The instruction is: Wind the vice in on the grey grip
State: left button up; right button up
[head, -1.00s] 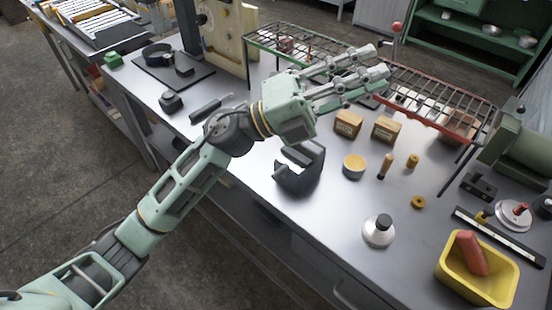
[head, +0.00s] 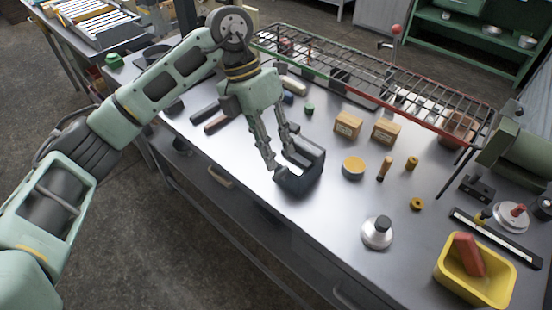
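A dark grey C-shaped block (head: 306,177) stands on the bench; I cannot tell whether it is the vice or a clamp. A crank with a red knob (head: 396,30) rises behind the wire rack; what it belongs to is hidden. A dark grey bar (head: 204,113), possibly the grey grip, lies beside a dark red bar (head: 217,124), left of my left gripper. My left gripper (head: 282,162) points down at the C-shaped block, its fingers apart with nothing seen between them. Its tips overlap the block's near-left end; contact is unclear. My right gripper is out of view.
The wire rack (head: 440,122) runs along the back. Wooden blocks (head: 386,131), a yellow-topped disc (head: 353,167) and a metal knob (head: 377,232) stand to the right. A yellow bin (head: 475,281) holds a red piece. The front middle of the bench is clear.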

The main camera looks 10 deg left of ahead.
aim_at(279, 178)
pick_arm(q)
jog(key=shift+p+x, duration=0.4)
jog(key=shift+x, duration=1.65)
jog(key=shift+r, duration=0.1)
grip_shut()
